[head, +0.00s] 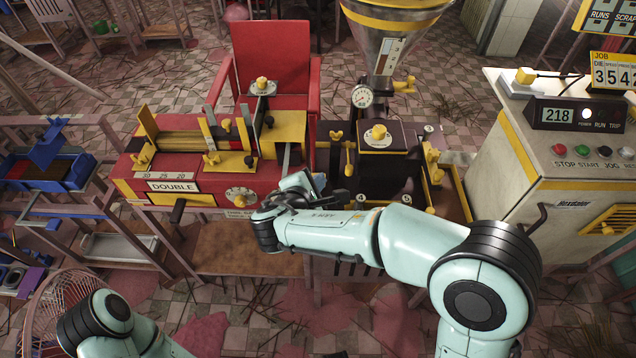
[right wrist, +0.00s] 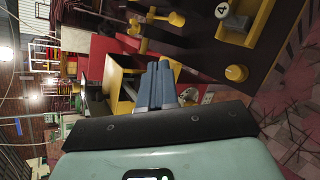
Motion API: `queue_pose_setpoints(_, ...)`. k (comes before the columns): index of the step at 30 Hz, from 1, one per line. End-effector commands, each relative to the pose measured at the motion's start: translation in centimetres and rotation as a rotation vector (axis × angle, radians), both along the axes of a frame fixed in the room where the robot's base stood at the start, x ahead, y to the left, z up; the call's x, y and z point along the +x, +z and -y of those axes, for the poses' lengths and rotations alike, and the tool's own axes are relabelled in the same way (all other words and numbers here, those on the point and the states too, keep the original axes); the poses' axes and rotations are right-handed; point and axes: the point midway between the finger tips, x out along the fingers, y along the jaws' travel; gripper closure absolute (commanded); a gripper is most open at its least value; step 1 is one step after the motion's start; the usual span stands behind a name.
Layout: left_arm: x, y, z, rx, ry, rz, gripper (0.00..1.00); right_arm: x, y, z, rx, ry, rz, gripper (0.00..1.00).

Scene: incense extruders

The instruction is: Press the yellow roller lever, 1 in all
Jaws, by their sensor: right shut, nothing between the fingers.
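My right gripper (head: 316,182) is shut and empty in front of the gap between the red machine (head: 200,170) and the dark extruder (head: 385,165). Its closed blue-grey fingers also show in the right wrist view (right wrist: 160,72). A small yellow piece (right wrist: 164,60) shows at the fingertips there; I cannot tell if they touch. Yellow-handled fittings (head: 337,136) stand on the extruder's left side, and one shows above the fingers in the wrist view (right wrist: 174,18). I cannot tell which yellow part is the roller lever. My left gripper is out of view.
A metal hopper (head: 395,45) with a round gauge (head: 362,96) rises above the extruder. A control cabinet (head: 520,140) with coloured buttons stands at the right. A blue bin (head: 70,172) is on the left rack. A wooden lower shelf (head: 235,250) lies below the red machine.

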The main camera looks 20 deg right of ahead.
Motion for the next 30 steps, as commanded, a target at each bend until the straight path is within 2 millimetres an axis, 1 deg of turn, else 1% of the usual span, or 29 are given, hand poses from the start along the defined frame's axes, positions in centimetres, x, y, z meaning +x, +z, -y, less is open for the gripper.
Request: queue_pose_setpoints(30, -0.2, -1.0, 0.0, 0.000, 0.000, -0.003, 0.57, 0.3, -1.2, 0.2, 0.000, -0.001, -0.001, 1.00)
